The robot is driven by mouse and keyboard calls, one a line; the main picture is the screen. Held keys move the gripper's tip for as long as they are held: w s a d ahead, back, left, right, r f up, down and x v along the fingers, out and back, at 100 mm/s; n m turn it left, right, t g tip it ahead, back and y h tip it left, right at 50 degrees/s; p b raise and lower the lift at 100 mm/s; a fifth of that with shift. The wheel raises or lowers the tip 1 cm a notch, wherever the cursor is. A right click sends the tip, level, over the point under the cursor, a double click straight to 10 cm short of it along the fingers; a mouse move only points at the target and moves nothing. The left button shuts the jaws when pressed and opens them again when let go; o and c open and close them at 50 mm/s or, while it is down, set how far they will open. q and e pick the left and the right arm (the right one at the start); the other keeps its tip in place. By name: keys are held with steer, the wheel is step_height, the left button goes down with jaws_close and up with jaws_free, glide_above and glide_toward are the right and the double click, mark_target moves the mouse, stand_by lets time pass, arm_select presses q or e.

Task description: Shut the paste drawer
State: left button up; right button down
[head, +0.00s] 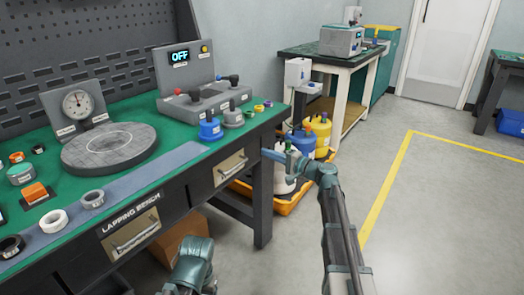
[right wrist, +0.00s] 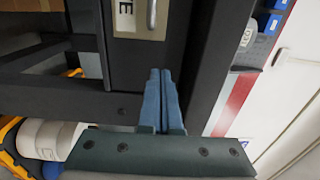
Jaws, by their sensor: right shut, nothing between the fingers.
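The lapping bench has two drawer fronts with metal plates and handles. The right one (head: 230,167) has a label too small to read in the head view; in the right wrist view its plate (right wrist: 135,30) shows only the end of a label, an "E", beside a handle. It looks about flush with the bench, though I cannot tell whether a small gap remains. The left front (head: 130,232) sits under the "LAPPING BENCH" lettering. My right gripper (head: 268,154) is shut and empty, its blue fingers (right wrist: 160,95) together at the lower right of the drawer front. My left fingers are not visible.
The green bench top carries a round lapping plate (head: 110,147), a gauge, a control box (head: 203,97) and several rings. A yellow tray (head: 290,203) with several containers stands on the floor by the bench leg (head: 263,192). The floor to the right is clear.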

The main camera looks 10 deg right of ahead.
steer(key=v, duration=0.8)
steer(key=shift+a, duration=0.1)
steer(key=s+a+f+n+g+h+p, duration=0.1)
steer(key=s+a+f+n+g, duration=0.4)
steer(key=a, duration=0.5)
steer(key=s+a+f+n+g+h, duration=0.1)
steer(key=s+a+f+n+g, duration=0.1)
steer(key=s+a+f+g, duration=0.65)
steer(key=s+a+f+n+h, duration=0.1)
steer(key=s+f+n+h, duration=0.1)
steer(key=s+h, duration=0.3)
steer(key=s+a+f+n+h+p, duration=0.1)
steer(key=s+f+n+h, duration=0.15)
steer(key=s, duration=0.35)
steer(key=s+a+f+n+h, duration=0.1)
steer(key=s+f+n+h, duration=0.15)
steer(key=s, duration=0.35)
step_height(320, 180, up, 39)
steer(key=h+p, duration=0.1)
steer(key=p, duration=3.7)
steer(key=shift+d, duration=0.2)
